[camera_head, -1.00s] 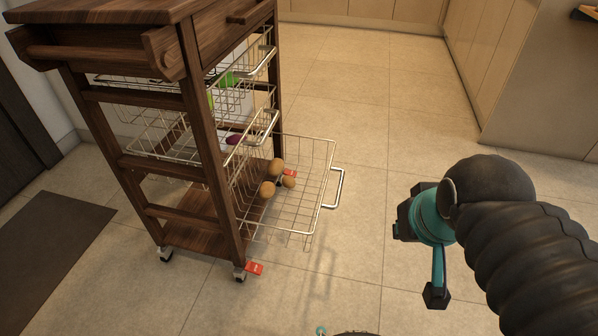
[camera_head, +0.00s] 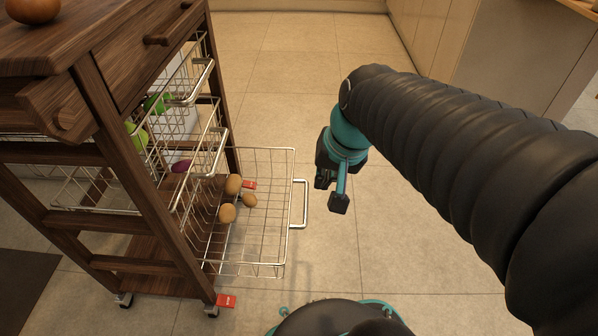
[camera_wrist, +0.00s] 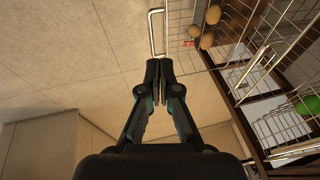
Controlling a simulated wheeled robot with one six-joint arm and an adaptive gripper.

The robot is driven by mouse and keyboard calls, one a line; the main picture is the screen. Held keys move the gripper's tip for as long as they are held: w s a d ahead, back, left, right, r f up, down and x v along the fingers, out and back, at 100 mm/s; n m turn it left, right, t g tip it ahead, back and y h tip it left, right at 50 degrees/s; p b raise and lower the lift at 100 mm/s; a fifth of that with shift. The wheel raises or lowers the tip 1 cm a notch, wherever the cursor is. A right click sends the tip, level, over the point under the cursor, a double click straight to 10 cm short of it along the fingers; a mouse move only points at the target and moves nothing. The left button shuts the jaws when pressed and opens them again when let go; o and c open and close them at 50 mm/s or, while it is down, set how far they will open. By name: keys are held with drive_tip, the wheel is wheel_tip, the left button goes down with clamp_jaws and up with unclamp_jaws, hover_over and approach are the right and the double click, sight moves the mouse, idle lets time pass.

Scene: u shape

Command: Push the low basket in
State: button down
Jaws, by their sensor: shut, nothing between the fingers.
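The low wire basket (camera_head: 262,236) is pulled out to the right from the bottom of the wooden trolley. Several brown round items (camera_head: 228,213) lie in it, near the trolley side. Its metal handle (camera_head: 304,204) stands at its right side. My gripper (camera_head: 333,192) is shut and empty, to the right of the handle and apart from it in the head view. In the wrist view my gripper's closed fingertips (camera_wrist: 160,64) point toward the handle (camera_wrist: 153,32), and the low basket (camera_wrist: 190,35) lies beyond to the right.
Upper wire baskets (camera_head: 196,150) hang above the low one, with green items (camera_head: 138,135) inside. Tiled floor (camera_head: 330,60) is clear behind and right. Cabinets (camera_head: 500,50) stand at the far right.

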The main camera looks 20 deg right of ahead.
drive_tip(key=w+d+f+m+g+y+p, duration=0.25)
drive_tip(key=w+m, duration=0.25)
drive_tip(key=w, duration=0.3)
drive_tip(key=m+t+y+p, duration=0.2)
drive_tip(key=m+y, duration=0.3)
drive_tip(key=m, duration=0.8)
hover_over(305, 187)
drive_tip(key=s+d, duration=0.3)
drive_tip(key=d, duration=0.6)
wheel_tip(305, 187, down, 17)
drive_tip(key=x, duration=0.4)
drive_tip(key=b+x, duration=0.1)
drive_tip(key=x, duration=0.2)
drive_tip(key=a+r+x, duration=0.1)
drive_tip(key=x, duration=0.3)
drive_tip(key=shift+w+a+f, duration=0.15)
drive_tip(key=shift+a+f, duration=0.05)
drive_tip(key=shift+a, duration=0.05)
drive_tip(key=shift+w+a, duration=0.25)
drive_tip(key=shift+a, duration=0.4)
